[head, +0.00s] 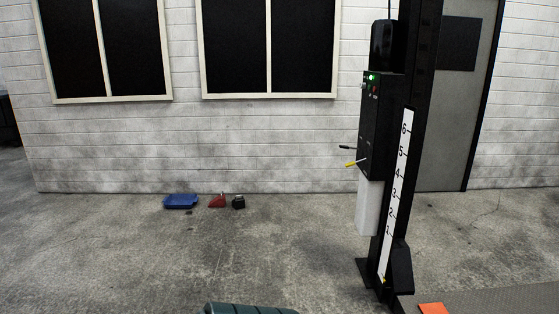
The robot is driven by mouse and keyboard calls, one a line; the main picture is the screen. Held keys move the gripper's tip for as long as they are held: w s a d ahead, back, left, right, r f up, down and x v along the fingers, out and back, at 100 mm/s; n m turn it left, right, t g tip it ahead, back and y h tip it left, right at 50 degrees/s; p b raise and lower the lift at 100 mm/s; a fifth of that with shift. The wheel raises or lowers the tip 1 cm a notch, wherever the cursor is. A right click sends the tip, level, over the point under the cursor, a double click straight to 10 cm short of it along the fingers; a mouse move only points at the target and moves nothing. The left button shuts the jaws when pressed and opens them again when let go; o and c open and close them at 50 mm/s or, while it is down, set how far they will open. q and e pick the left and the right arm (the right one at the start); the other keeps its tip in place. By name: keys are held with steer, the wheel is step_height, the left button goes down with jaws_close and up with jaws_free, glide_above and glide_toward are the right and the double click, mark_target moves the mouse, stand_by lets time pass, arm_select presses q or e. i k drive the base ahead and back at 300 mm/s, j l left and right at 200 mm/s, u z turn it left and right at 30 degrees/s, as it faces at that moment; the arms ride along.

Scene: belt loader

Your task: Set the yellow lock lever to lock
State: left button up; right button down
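The yellow lock lever (355,162) sticks out to the left from the lower part of a black control box (378,125) on a dark post. It tilts slightly, with its outer end a little lower. A black lever (346,147) sticks out just above it. A green light (372,77) glows near the top of the box. Lettering by the levers is too small to read. Neither of my grippers is in the head view, and nothing touches the yellow lever.
A white number scale (397,190) runs down the dark post (419,100). A blue tray-like item (180,201), a red item (217,201) and a small black item (239,202) lie on the floor by the wall. An orange patch (433,309) is at lower right.

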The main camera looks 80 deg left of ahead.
mark_target(351, 163)
steer(key=j+u, duration=0.25)
steer(key=u, duration=0.15)
steer(key=j+u, duration=0.25)
steer(key=u, duration=0.15)
steer(key=j+u, duration=0.2)
steer(key=u, duration=0.25)
steer(key=i+j+u, duration=0.15)
steer(key=u, duration=0.25)
steer(key=i+j, duration=0.2)
steer(key=j, duration=0.15)
steer(key=i+j, duration=0.25)
steer(key=j, duration=0.15)
steer(key=i+j, duration=0.2)
steer(key=j, duration=0.15)
